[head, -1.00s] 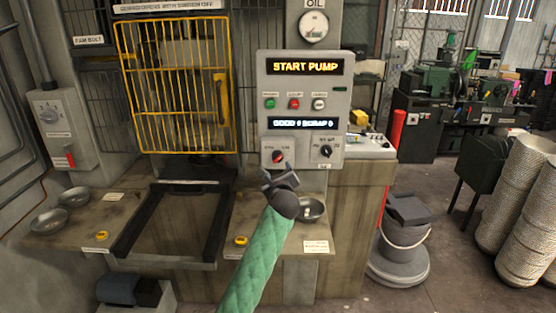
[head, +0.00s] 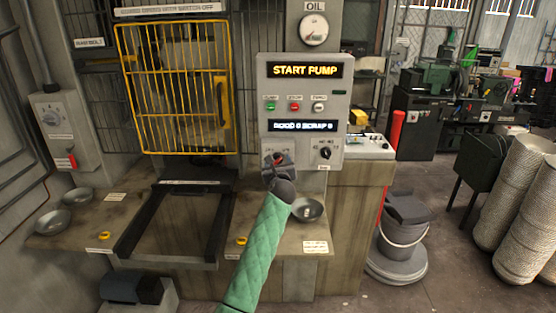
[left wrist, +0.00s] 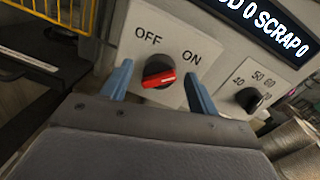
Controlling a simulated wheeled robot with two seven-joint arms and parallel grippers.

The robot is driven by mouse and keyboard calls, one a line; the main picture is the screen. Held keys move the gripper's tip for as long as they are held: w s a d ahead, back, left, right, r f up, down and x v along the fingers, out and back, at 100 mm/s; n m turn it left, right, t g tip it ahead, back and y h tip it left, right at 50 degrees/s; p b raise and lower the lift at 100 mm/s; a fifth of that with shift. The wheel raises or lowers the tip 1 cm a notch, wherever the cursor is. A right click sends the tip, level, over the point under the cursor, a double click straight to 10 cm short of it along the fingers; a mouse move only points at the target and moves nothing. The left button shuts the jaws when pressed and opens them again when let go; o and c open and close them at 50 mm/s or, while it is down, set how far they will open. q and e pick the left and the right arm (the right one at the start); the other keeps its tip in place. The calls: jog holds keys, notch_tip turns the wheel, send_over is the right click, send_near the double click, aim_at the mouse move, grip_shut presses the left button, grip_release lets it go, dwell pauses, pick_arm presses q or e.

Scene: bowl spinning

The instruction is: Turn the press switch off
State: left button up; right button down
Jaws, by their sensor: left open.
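The press switch (head: 278,158) is a round dark knob with a red handle, low on the left of the grey control panel, partly hidden by my left gripper in the head view. In the left wrist view the switch (left wrist: 160,79) sits below the labels OFF and ON. Its red bar lies nearly level in the picture, its right end on the ON side. My left gripper (head: 278,163) is open in front of it. In the left wrist view the blue fingers of my left gripper (left wrist: 159,88) stand on either side of the knob, with gaps visible. My right gripper is out of view.
The panel also has a second dial (head: 325,153), push buttons (head: 295,106) and a START PUMP display (head: 305,71). A yellow cage guard (head: 176,87) stands left. A metal bowl (head: 307,209) rests on the ledge below the panel.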

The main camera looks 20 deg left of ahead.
pick_arm(q)
jog(key=shift+w, duration=0.2)
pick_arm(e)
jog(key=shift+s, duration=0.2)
pick_arm(q)
jog(key=c, duration=0.9)
jog(key=shift+c, duration=0.2)
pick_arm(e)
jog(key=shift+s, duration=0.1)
